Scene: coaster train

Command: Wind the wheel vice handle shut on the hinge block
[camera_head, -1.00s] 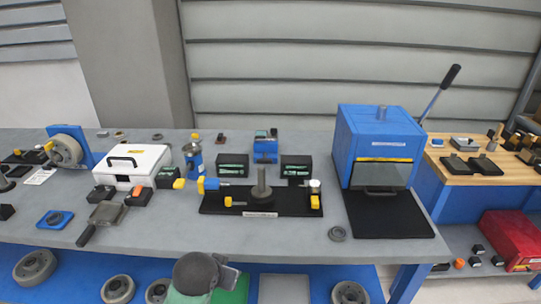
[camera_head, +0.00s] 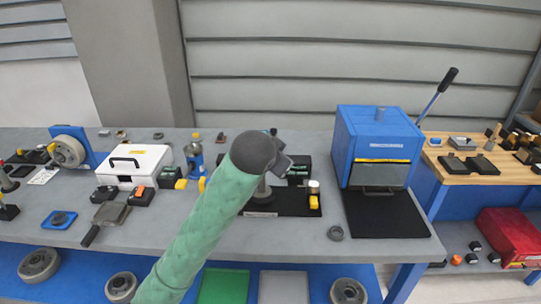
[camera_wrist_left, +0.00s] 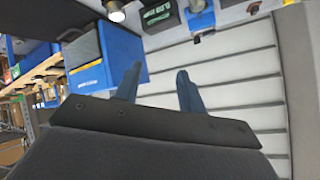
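The black fixture board (camera_head: 300,205) lies mid-table in the head view, with a grey upright post on a round base (camera_head: 262,190) and yellow-tipped parts. My left gripper (camera_head: 285,160) is above the board near the post. In the left wrist view its two fingers (camera_wrist_left: 158,88) are apart with nothing between them; a blue device (camera_wrist_left: 205,18) shows beyond them. I cannot tell which part is the vice handle or hinge block. My right gripper is not in view.
The blue press box (camera_head: 375,145) with a black mat (camera_head: 390,213) stands right; it also shows in the left wrist view (camera_wrist_left: 105,55). A white case (camera_head: 135,165) and a wheel on a blue bracket (camera_head: 68,152) stand left. The front table edge has clear room.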

